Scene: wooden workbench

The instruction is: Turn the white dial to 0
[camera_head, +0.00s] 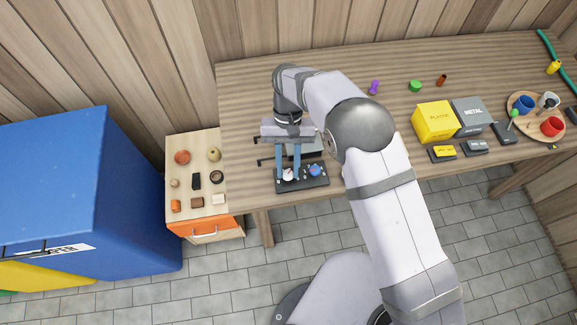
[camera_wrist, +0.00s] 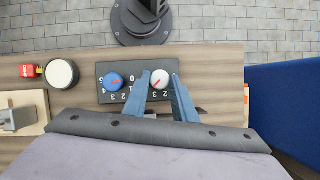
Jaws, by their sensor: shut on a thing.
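The white dial (camera_head: 288,174) sits on a dark panel (camera_head: 318,182) at the front left of the workbench. In the wrist view the white dial (camera_wrist: 160,79) carries a red pointer mark, and the dark panel (camera_wrist: 125,68) has printed numbers. My gripper (camera_head: 288,178) points down over the panel, its blue fingers on either side of the white dial and shut on it. In the wrist view my gripper's fingers (camera_wrist: 160,82) flank the dial. A blue dial (camera_head: 314,170) with a red mark is beside it on the same panel. The exact number pointed at is too small to read.
A yellow box (camera_head: 435,122) and a grey metal box (camera_head: 473,115) stand to the right on the workbench. A round tray (camera_head: 535,133) holds cups at the far right. A drawer unit (camera_head: 197,150) with small items stands left of the workbench.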

